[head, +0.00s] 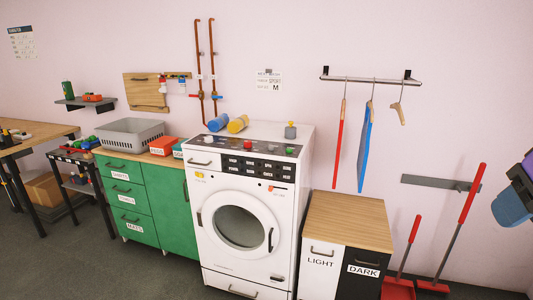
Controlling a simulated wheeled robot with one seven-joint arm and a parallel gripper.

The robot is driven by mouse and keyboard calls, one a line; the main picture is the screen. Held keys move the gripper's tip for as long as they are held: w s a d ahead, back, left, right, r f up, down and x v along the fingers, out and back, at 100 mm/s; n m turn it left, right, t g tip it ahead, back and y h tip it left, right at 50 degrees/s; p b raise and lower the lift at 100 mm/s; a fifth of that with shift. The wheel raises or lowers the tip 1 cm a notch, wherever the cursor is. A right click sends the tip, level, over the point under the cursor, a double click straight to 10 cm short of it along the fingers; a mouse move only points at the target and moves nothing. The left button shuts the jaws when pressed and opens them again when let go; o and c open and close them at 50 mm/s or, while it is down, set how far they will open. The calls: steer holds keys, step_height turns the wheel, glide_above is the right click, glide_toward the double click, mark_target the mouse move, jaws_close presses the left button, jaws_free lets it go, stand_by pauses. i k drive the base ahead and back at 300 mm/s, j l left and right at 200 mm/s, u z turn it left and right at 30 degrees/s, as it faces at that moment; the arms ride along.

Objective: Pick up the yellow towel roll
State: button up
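The yellow towel roll (238,124) lies on its side on top of the white washing machine (240,230), towards the back left. A blue roll (218,122) lies close beside it on the left; I cannot tell if they touch.
Copper pipes (200,70) run down the wall behind. A green cabinet (165,205) with a grey basket (130,133) stands left, a wood-topped laundry cabinet (348,222) right. Floor shows at front left.

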mark_target(239, 123)
steer(key=i+j+u, duration=0.15)
steer(key=i+u, duration=0.25)
steer(key=i, duration=0.35)
steer(key=i+l+u, duration=0.1)
steer(key=i+u, duration=0.3)
steer(key=i, duration=0.3)
steer(key=i+j+z, duration=0.25)
steer(key=i, duration=0.35)
steer(key=i+j+z, duration=0.25)
steer(key=i+j, duration=0.3)
